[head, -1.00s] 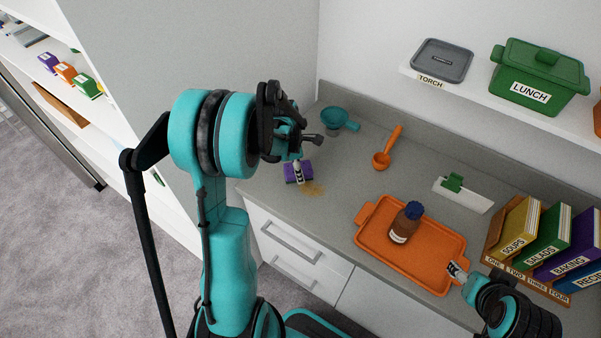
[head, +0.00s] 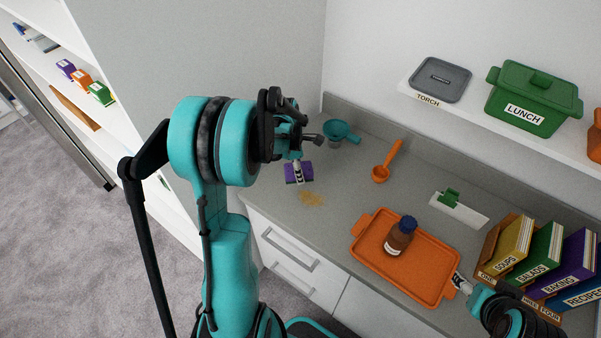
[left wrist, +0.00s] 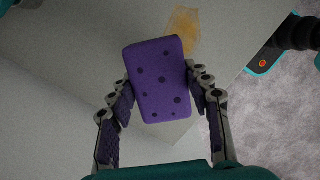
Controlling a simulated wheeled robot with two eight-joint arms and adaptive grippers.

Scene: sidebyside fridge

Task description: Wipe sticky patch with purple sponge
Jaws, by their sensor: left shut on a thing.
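The purple sponge (head: 305,173) is in my left gripper (head: 296,168), over the far left part of the grey counter. The left wrist view shows the spotted sponge (left wrist: 158,88) between both fingers of the gripper (left wrist: 163,82). The tan sticky patch (head: 312,198) is on the counter just in front of the sponge in the head view. In the left wrist view the patch (left wrist: 186,28) shows beyond the sponge's top edge, partly covered by it. I cannot tell whether the sponge touches the counter. My right gripper (head: 460,282) is by the orange tray's right end; its opening is unclear.
The orange tray (head: 372,256) holds a brown bottle (head: 399,238). A teal funnel-like item (head: 338,131), an orange scoop (head: 384,166) and a white holder with a green clip (head: 455,208) are further back. Labelled books (head: 540,250) stand at the right.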

